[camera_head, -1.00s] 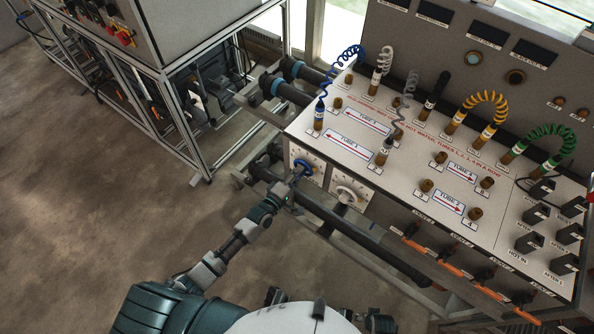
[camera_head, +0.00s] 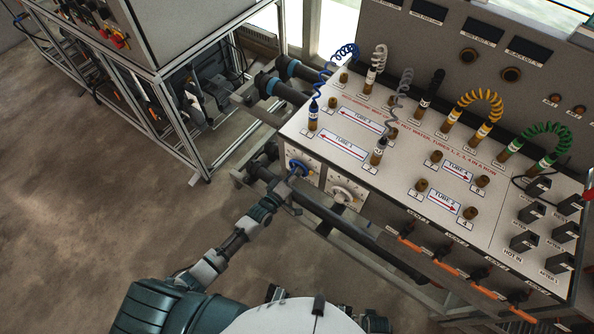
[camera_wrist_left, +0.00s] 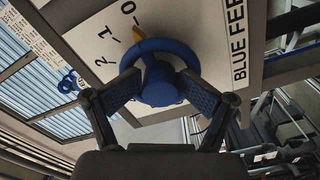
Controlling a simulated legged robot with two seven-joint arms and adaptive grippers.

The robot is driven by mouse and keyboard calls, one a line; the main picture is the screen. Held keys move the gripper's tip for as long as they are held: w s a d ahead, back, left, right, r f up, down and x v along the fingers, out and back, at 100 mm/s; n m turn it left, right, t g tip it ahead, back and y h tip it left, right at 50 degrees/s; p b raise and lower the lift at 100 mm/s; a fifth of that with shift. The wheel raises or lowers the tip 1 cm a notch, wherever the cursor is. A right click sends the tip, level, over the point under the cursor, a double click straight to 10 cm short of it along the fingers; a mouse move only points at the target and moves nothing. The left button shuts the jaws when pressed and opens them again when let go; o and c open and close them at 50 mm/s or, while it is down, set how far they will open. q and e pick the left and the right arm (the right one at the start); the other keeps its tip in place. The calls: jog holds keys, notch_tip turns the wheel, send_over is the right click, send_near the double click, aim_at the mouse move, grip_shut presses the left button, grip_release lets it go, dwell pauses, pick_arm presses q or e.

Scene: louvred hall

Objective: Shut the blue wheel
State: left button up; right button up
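The blue wheel (camera_head: 299,166) sits on a white dial plate on the front of the panel bench, at its left end. My left gripper (camera_head: 291,179) is at the wheel. In the wrist view its fingers (camera_wrist_left: 160,92) are spread either side of the hub, overlapping the rim; I cannot tell whether they touch. My right gripper is not seen.
A white dial with a pale knob (camera_head: 343,194) is right of the wheel. Dark pipes (camera_head: 335,222) run below the bench front. The bench top (camera_head: 400,185) carries coiled coloured tubes and brass fittings. A metal-framed machine (camera_head: 170,90) stands left. The floor (camera_head: 90,200) at left is clear.

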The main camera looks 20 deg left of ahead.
pick_arm(q)
jog(key=shift+s+r, duration=0.1)
jog(key=shift+r, duration=0.05)
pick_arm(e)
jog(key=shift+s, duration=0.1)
pick_arm(q)
jog(key=shift+a, duration=0.25)
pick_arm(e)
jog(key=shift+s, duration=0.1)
pick_arm(q)
jog(key=shift+a, duration=0.1)
jog(key=shift+s+a, duration=0.15)
jog(key=shift+s, duration=0.1)
jog(key=p+v, duration=0.3)
jog(key=v, duration=0.3)
jog(key=shift+s, duration=0.35)
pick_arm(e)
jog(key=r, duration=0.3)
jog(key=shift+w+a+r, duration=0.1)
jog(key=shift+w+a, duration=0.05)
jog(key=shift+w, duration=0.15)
